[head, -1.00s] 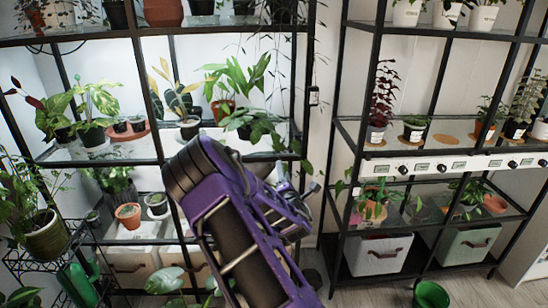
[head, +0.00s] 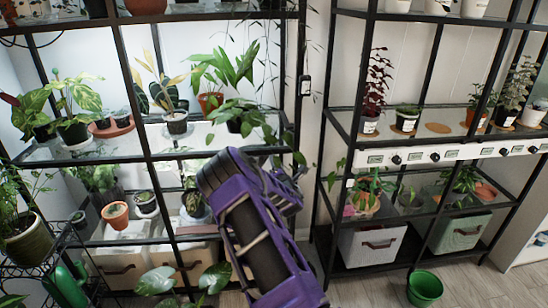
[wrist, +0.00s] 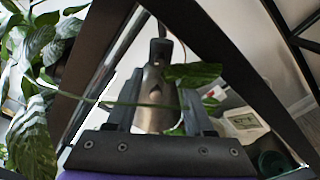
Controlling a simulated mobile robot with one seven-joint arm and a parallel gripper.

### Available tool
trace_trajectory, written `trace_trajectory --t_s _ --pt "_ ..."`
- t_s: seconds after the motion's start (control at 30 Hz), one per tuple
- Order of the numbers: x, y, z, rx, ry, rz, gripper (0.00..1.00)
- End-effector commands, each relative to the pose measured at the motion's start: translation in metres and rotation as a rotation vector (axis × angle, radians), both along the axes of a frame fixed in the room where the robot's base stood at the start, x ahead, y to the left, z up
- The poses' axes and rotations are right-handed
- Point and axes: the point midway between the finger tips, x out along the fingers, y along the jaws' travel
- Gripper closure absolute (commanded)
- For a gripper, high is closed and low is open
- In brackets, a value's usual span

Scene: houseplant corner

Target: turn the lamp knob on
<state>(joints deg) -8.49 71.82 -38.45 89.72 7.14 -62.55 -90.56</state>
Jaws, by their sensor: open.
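A white strip (head: 460,155) runs along the front of the right rack's middle shelf, with several black knobs and small labels. Its leftmost knob (head: 397,160) is to the right of my arm; another knob (head: 435,157) is further right. I cannot tell which knob is the lamp's, or whether any is turned. In the head view my gripper is mostly hidden behind my purple arm, left of the strip and apart from it. In the wrist view my gripper (wrist: 157,112) is open. A grey metallic shape (wrist: 154,95) shows between the fingers; I cannot identify it or its distance.
Leaves (wrist: 35,135) fill the left of the wrist view, and a leaf (wrist: 193,74) crosses near the fingers. The left rack (head: 150,156) holds several potted plants close to my arm.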

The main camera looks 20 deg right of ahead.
Motion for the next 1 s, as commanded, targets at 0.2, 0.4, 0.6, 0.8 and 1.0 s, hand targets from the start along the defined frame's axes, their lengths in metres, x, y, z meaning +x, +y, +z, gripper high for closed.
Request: trace_trajectory --t_s 0.2,0.4,0.6,0.8,1.0 --pt "0.031 -0.008 -0.001 0.001 -0.001 0.001 0.48" --pt "0.045 -0.011 0.000 0.001 0.000 -0.001 0.48" --pt "0.048 -0.011 0.000 0.001 0.000 0.000 0.48" --pt "0.048 -0.011 0.000 0.001 0.001 -0.001 0.57" --pt "0.048 -0.011 0.000 0.001 0.000 0.000 0.93"
